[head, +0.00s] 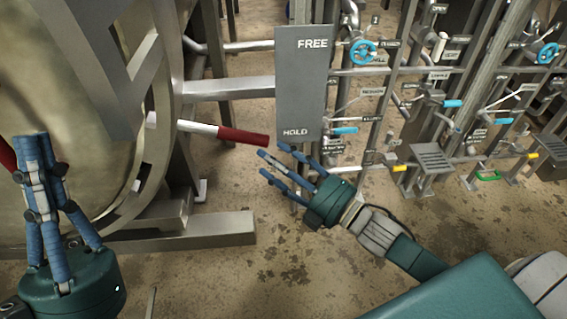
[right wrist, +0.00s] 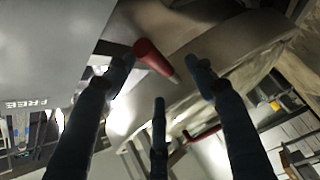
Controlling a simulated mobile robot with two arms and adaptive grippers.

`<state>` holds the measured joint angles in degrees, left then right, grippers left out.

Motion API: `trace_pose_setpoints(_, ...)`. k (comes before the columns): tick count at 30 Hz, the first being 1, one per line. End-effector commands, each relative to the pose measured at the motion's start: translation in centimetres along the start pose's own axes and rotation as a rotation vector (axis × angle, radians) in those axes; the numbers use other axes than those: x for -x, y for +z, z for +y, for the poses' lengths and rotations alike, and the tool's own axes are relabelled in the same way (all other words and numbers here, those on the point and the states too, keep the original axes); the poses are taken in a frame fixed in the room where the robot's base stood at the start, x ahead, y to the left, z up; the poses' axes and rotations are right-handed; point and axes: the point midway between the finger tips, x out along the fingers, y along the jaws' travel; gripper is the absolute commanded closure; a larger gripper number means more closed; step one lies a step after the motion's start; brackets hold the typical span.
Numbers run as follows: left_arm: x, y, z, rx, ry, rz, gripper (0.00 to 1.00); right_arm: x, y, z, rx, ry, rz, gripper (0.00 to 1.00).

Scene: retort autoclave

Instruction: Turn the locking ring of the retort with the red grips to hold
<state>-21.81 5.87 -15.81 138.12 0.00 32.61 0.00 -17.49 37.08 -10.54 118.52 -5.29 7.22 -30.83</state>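The retort's big round door and ring (head: 165,100) fill the left of the head view. My right gripper (head: 272,160) is open just below and right of that tip; the right wrist view shows the red grip (right wrist: 154,58) beyond the spread fingers, with no clear contact. My left gripper (head: 38,145) is at the far left, fingers drawn together. Part of another red grip (head: 6,157) shows beside it; whether it is held is hidden.
A grey sign (head: 303,80) reads FREE at the top and HOLD at the bottom, right of the ring. Pipework with blue valve wheels (head: 363,51) and levers stands behind at right. A metal base beam (head: 190,234) runs below the bar. Stained floor lies open below my right gripper.

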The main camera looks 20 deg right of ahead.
Motion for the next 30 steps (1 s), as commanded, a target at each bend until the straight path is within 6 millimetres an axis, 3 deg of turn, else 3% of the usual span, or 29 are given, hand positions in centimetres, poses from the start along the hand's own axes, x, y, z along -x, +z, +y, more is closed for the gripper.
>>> trace_pose_setpoints(3,0.0,0.0,0.0,0.000,0.000,0.000,1.00,1.6,-0.3,0.3,0.003,0.007,0.007,0.45)
trace_pose_setpoints(9,0.0,0.0,0.0,0.000,0.000,0.000,1.00,2.7,-0.5,0.7,0.007,0.014,0.013,0.45)
trace_pose_setpoints(25,-0.1,0.0,0.0,0.000,0.000,0.000,1.00,2.7,-0.9,1.0,0.000,0.024,0.021,0.45)
trace_pose_setpoints(28,-0.1,0.0,0.0,0.000,0.000,0.000,1.00,2.4,-2.9,1.9,-0.075,0.069,0.054,0.45)
trace_pose_setpoints(30,-0.1,0.0,0.0,0.000,0.000,0.000,1.00,2.1,-5.7,3.4,-0.186,0.137,0.106,0.45)
